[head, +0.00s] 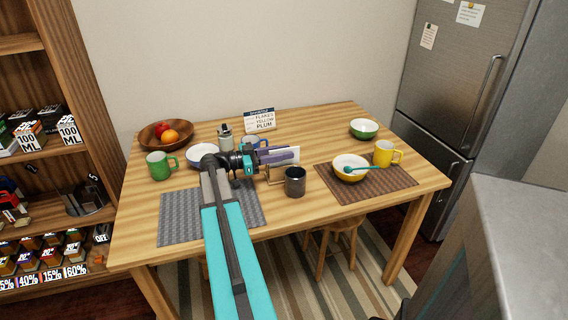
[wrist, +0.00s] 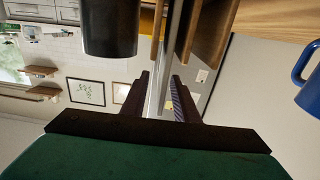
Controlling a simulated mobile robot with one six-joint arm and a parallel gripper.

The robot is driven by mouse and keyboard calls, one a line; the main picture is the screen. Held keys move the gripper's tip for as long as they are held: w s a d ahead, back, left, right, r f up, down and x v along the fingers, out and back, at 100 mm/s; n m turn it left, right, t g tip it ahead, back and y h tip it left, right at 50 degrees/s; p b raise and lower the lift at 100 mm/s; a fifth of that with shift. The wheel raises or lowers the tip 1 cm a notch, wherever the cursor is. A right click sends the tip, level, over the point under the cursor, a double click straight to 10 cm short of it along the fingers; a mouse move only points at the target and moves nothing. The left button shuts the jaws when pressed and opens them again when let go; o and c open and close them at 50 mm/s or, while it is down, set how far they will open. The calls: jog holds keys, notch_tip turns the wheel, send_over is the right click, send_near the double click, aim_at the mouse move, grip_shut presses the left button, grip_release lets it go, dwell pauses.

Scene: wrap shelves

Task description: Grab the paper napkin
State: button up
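The paper napkin (head: 291,151) is a white upright sheet in a small wooden holder (head: 276,178) near the middle of the table. My gripper (head: 284,157) reaches it from the left, its purple fingers level with the holder. In the wrist view the napkin shows edge-on as a pale thin strip (wrist: 175,45) beside the wooden boards of the holder (wrist: 211,38). The strip runs down between the two fingers of my gripper (wrist: 164,88), which stand apart with a narrow gap. Contact with the napkin is not clear.
A dark grey mug (head: 295,182) stands close in front of the holder, and a blue mug (head: 250,142) behind the gripper. A moka pot (head: 225,138) and sign (head: 260,121) stand behind.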

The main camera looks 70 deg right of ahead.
jog(key=shift+s+d, duration=0.25)
jog(key=shift+s, duration=0.1)
dwell(0.3)
grip_shut()
